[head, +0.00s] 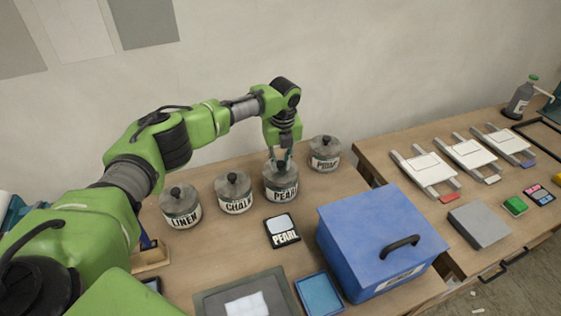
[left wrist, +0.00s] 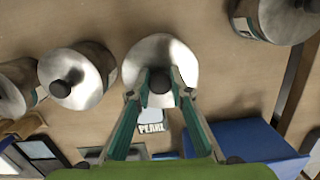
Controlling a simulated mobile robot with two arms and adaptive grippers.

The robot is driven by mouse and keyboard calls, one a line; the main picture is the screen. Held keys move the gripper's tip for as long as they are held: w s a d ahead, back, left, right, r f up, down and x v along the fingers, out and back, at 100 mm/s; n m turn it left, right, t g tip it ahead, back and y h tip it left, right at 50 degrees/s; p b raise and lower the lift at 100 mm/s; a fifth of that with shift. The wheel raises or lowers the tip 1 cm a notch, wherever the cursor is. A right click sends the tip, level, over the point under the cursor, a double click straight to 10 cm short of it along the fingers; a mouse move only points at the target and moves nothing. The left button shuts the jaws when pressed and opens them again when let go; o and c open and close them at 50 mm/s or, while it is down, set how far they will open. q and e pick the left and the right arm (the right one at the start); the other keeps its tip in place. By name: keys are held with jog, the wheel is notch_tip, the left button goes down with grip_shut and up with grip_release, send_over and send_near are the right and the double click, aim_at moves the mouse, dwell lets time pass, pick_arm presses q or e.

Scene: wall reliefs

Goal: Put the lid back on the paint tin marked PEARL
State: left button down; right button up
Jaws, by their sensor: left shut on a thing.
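The paint tin marked PEARL (head: 284,196) stands upright on the left bench, third in a row of grey tins. My left gripper (head: 279,162) comes down over it from above. In the left wrist view its fingers are shut on the dark knob of a round grey lid (left wrist: 160,52). The lid is at the tin's top and looks about level; I cannot tell whether it is fully seated. The tin's body is hidden under the lid in that view. My right gripper is not in view.
Lidded tins LINEN (head: 182,219) and CHALK (head: 236,205) stand left; another lidded tin (head: 325,162) stands right. A PEARL card (head: 282,232) lies in front. A blue box (head: 365,250) with a black handle stands front right, beside a blue tray (head: 320,294). The wall is behind.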

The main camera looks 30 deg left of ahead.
pick_arm(q)
jog(key=shift+f+p, duration=0.15)
jog(key=shift+p, duration=0.5)
dwell(1.7)
dwell(0.3)
jog(key=c, duration=1.8)
grip_release()
jog(key=shift+o, duration=0.2)
jog(key=o, duration=0.5)
jog(key=shift+c, duration=0.2)
jog(key=shift+r+p, duration=3.2)
jog(key=shift+r, duration=0.3)
